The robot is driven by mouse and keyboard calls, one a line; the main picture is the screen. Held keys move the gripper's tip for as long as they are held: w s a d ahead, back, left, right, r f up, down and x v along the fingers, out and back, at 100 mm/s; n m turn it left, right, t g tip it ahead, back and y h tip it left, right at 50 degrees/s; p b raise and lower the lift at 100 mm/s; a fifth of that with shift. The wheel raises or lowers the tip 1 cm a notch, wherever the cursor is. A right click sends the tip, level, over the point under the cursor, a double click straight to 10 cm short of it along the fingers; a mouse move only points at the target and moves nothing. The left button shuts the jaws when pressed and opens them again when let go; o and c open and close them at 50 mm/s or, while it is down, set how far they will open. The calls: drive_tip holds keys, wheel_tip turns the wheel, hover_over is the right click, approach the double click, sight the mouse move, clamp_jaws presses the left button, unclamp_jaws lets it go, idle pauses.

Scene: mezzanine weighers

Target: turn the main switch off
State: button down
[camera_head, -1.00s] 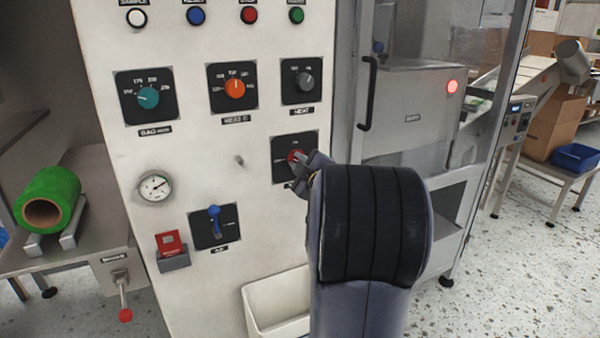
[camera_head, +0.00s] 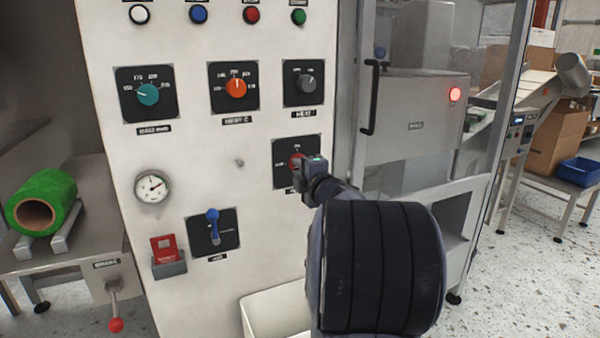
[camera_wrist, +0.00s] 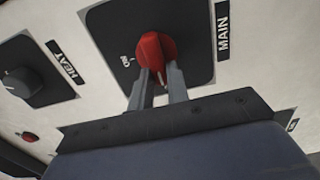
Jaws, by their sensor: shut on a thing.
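The main switch is a red rotary knob (camera_wrist: 155,48) on a black square plate, with a MAIN label beside it in the wrist view. An ON mark shows to the left of the knob there. In the head view the red knob (camera_head: 295,159) is partly hidden by my gripper (camera_head: 302,164). In the wrist view the two fingers of my gripper (camera_wrist: 160,74) are shut on the knob, one on each side. A pale pointer line shows on the knob between the fingers. Any OFF mark is hidden or too small to read.
Above the main switch is the grey HEAT knob (camera_head: 306,84); the orange knob (camera_head: 236,87) and teal knob (camera_head: 148,94) are further left. A blue-handled lever (camera_head: 213,228) and red switch (camera_head: 165,249) sit lower left. A white bin (camera_head: 270,305) is below.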

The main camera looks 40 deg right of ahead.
idle(0.4)
drive_tip(key=c, duration=1.4)
unclamp_jaws()
drive_tip(key=shift+o, duration=0.2)
drive_tip(key=p+v, duration=0.1)
drive_tip(key=v, duration=0.9)
drive_tip(key=shift+s+a, duration=0.2)
drive_tip(key=shift+s, duration=0.15)
drive_tip(key=shift+w, duration=0.1)
drive_tip(key=x, duration=1)
drive_tip(key=shift+w+d, duration=0.2)
drive_tip(key=shift+w, duration=0.1)
